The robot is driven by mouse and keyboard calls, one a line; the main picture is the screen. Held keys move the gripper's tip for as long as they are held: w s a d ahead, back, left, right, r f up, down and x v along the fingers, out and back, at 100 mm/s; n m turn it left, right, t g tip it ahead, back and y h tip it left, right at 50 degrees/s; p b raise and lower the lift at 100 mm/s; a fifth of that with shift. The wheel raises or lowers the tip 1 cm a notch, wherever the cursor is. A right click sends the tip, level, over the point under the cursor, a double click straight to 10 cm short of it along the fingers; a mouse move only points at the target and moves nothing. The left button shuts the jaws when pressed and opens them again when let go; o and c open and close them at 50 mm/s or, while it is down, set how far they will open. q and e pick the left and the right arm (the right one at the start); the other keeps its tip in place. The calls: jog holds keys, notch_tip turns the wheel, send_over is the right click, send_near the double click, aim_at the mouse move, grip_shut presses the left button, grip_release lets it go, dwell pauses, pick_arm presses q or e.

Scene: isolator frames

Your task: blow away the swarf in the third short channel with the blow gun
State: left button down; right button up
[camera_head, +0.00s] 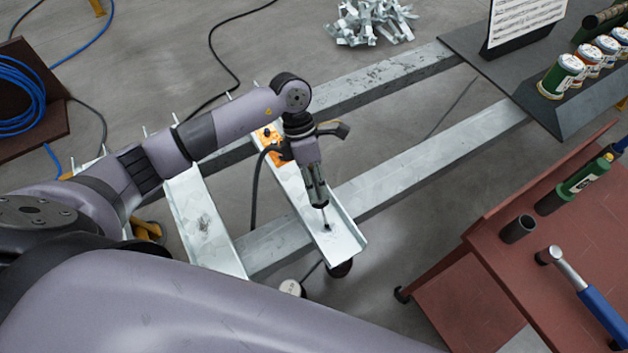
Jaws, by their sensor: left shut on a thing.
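My left gripper (314,188) is over the right-hand short channel (345,242), pointing down. My arm hides the channels further left. My right gripper is not in view.
Two long steel beams (430,160) run under the channels. A black hose (254,195) hangs beside the gripper. A red cart (480,285) with a hammer (590,300) stands at right. A dark bench (485,55) with cans is behind. Scrap (370,22) lies on the floor.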

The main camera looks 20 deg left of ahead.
pick_arm(q)
jog(key=shift+s+d, duration=0.25)
dwell(0.3)
jog(key=shift+r+p, duration=2.9)
jog(key=shift+r, duration=1.6)
jog(key=shift+w, duration=0.1)
